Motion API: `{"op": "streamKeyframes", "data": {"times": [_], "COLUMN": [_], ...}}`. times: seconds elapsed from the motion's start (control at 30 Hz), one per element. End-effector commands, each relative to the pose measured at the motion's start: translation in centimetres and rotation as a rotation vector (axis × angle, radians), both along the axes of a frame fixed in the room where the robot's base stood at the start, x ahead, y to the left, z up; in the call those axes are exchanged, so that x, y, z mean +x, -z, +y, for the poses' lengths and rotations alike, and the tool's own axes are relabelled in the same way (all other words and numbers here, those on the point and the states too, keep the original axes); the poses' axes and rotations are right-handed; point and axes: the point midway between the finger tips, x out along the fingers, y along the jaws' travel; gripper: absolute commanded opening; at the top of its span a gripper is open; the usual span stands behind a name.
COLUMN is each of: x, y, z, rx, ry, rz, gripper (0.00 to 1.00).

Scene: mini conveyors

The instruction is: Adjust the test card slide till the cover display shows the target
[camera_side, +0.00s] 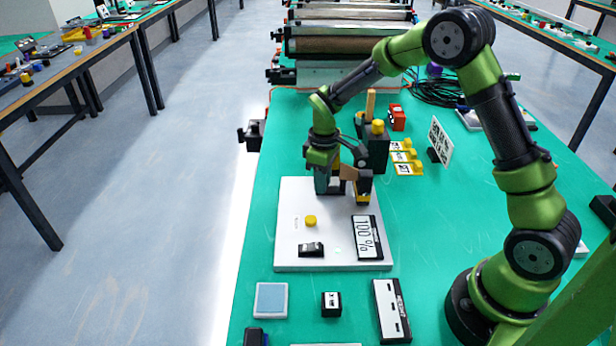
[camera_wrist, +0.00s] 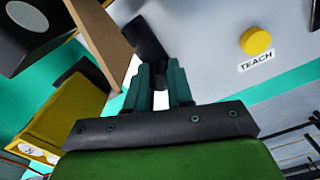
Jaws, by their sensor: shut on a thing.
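A white panel (camera_side: 290,225) lies on the green table. Its display (camera_side: 368,238) reads 100 %, turned sideways in the side view. My gripper (camera_side: 335,186) is down at the panel's far edge. In the wrist view, the fingers of my gripper (camera_wrist: 160,78) are closed around a dark piece (camera_wrist: 148,38), which looks like the slide's handle. The fingers and arm hide most of the slide in the side view. A standing white sign (camera_side: 440,141) is right of the panel; its writing is too small to read surely.
The panel also bears a yellow button (camera_side: 311,221), labelled TEACH in the wrist view (camera_wrist: 256,41), and a black rocker switch (camera_side: 311,249). A dark block (camera_side: 376,150) with a yellow top stands close behind my gripper. Yellow pieces (camera_side: 406,157) lie to its right.

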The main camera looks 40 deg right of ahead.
Motion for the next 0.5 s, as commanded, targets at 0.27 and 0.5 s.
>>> {"op": "streamKeyframes", "data": {"times": [0.27, 0.5], "x": [0.0, 1.7], "y": [0.0, 0.0], "z": [0.0, 1.7], "rx": [0.0, 0.001], "ry": [0.0, -0.001], "rz": [0.0, -0.002], "gripper": [0.0, 0.0]}}
